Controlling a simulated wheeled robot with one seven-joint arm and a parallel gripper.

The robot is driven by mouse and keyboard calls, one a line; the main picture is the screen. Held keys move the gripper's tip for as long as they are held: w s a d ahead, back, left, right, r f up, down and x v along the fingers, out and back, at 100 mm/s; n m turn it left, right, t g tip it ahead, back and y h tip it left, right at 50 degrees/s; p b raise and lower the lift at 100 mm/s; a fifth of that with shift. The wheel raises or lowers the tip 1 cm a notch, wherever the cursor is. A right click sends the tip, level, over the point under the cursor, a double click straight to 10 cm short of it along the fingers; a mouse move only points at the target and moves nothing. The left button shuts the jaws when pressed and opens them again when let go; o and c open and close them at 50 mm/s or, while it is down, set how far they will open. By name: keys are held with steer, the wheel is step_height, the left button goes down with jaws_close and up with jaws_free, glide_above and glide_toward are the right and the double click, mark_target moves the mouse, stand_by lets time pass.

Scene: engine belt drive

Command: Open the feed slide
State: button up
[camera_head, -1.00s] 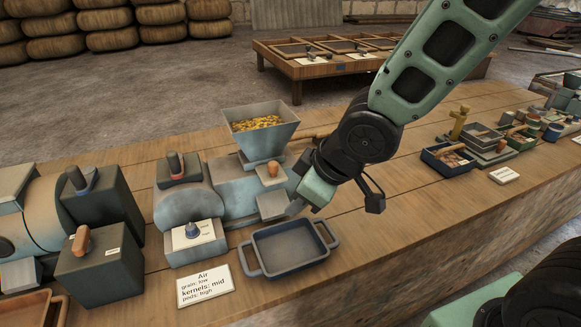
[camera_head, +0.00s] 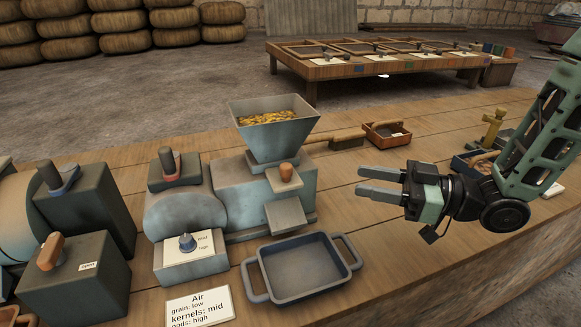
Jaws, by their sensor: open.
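A grey-blue machine (camera_head: 240,190) stands on the wooden bench with a hopper (camera_head: 275,133) on top, holding yellow-orange grain. Below the hopper, a wooden knob (camera_head: 286,172) stands on a small grey plate at the machine's right end; this appears to be the feed slide, but I cannot tell whether it is open. A sloping chute (camera_head: 285,214) juts out below it. My gripper (camera_head: 363,182) is to the right of the knob, apart from the machine. Its two fingers point left, spread and empty.
A grey tray (camera_head: 304,268) with handles sits below the chute. An "Air" card (camera_head: 200,307) lies at the front. A dial box (camera_head: 191,257) is at the machine's left front. A brown box (camera_head: 387,134) stands behind my gripper. Bench space between gripper and machine is clear.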

mark_target(286, 165)
steer(key=x, duration=1.5)
steer(key=shift+w+a+p, duration=0.1)
steer(key=shift+a+p, duration=0.25)
